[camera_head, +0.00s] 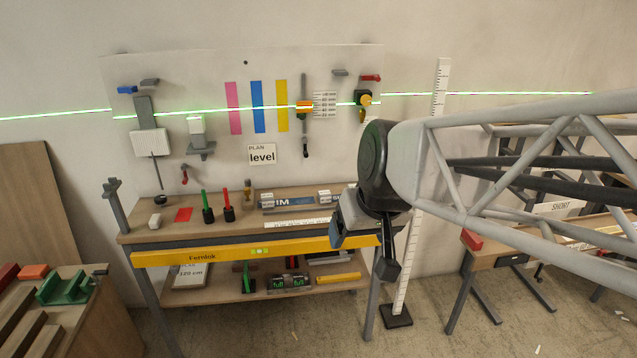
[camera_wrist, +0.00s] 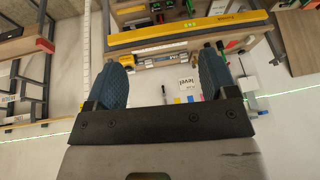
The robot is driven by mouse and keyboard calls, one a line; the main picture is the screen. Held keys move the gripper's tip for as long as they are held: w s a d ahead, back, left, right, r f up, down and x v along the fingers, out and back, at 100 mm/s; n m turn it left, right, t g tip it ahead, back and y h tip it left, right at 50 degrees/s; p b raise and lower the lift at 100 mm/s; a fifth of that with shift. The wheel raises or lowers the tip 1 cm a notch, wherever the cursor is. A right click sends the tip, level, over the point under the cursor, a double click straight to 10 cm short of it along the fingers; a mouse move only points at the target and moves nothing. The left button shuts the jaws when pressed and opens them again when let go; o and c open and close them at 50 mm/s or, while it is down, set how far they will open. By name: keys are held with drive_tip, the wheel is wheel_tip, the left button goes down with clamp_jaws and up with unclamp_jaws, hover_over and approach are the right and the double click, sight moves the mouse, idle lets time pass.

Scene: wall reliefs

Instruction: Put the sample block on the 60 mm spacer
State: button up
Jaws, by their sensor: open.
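A small pale block (camera_head: 155,220) sits at the left end of the bench top; it may be the sample block. Another pale block (camera_head: 196,126) stands on a grey bracket on the wall board. No 60 mm marking is readable on any block, so I cannot tell which thing is the spacer. My gripper (camera_head: 362,250) hangs in front of the bench's right end, apart from both blocks. In the wrist view its two blue-padded fingers (camera_wrist: 165,58) are spread with nothing between them.
The bench (camera_head: 140,238) carries a red pad (camera_head: 184,214), red and green posts, and a grey labelled piece (camera_head: 287,203). A yellow level (camera_head: 220,255) runs along its front. A tall ruler (camera_head: 424,180) stands right of it. A green laser line crosses the wall board (camera_head: 200,75).

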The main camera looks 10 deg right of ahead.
drive_tip(key=s+d+f+m+g+h, duration=0.1)
drive_tip(key=s+d+f, duration=0.3)
drive_tip(key=s, duration=0.6)
drive_tip(key=shift+d+f+g+h, duration=0.25)
drive_tip(key=shift+g+h, duration=0.15)
drive_tip(key=shift+g, duration=0.1)
idle(0.5)
